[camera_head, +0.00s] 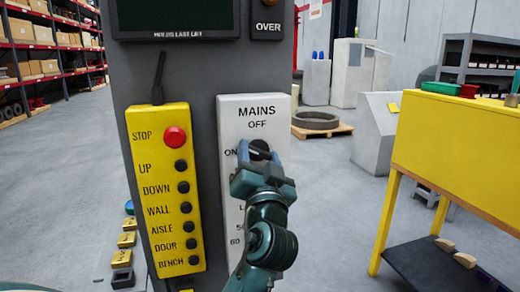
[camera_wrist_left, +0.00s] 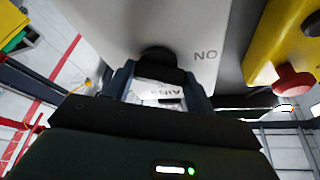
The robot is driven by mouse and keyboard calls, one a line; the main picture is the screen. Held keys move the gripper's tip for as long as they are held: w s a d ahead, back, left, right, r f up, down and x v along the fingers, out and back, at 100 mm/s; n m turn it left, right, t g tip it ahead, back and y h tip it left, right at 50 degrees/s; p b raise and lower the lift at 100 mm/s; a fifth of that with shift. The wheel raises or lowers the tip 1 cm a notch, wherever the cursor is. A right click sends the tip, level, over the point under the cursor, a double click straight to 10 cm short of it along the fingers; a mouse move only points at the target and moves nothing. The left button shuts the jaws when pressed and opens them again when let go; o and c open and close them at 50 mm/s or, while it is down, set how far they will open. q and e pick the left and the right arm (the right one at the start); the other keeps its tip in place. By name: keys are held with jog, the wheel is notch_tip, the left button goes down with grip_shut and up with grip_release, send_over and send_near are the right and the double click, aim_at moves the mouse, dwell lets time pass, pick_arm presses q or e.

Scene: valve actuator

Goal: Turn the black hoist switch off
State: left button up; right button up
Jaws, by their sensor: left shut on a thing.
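The black switch (camera_head: 260,146) is a round knob on the white MAINS panel (camera_head: 250,108). OFF is printed above it and ON to its left. My left gripper (camera_head: 260,161) comes from below and is shut on the knob, covering its lower part, so I cannot tell where its pointer aims. In the left wrist view the knob (camera_wrist_left: 158,58) sits at the tips of the two fingers of my left gripper (camera_wrist_left: 160,78), beside the ON print. My right gripper is not in view.
A yellow control box (camera_head: 163,190) with a red STOP button (camera_head: 174,137) and several black buttons hangs close left of the panel. A dark screen (camera_head: 175,18) is above. A yellow bench (camera_head: 455,150) stands at the right, with open floor between.

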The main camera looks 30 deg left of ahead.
pick_arm(q)
jog(key=m+h, duration=0.1)
jog(key=m, duration=0.2)
jog(key=m+h+p, duration=0.1)
jog(key=m+h, duration=0.1)
jog(key=m, duration=0.2)
jog(key=shift+r+t, duration=0.2)
jog(key=shift+t, duration=0.1)
jog(key=m+h, duration=0.1)
jog(key=m, duration=0.2)
jog(key=m+g+h, duration=0.1)
jog(key=m, duration=0.2)
jog(key=shift+r, duration=0.1)
jog(key=shift+m+h, duration=0.3)
jog(key=shift+m, duration=0.1)
jog(key=o, duration=1)
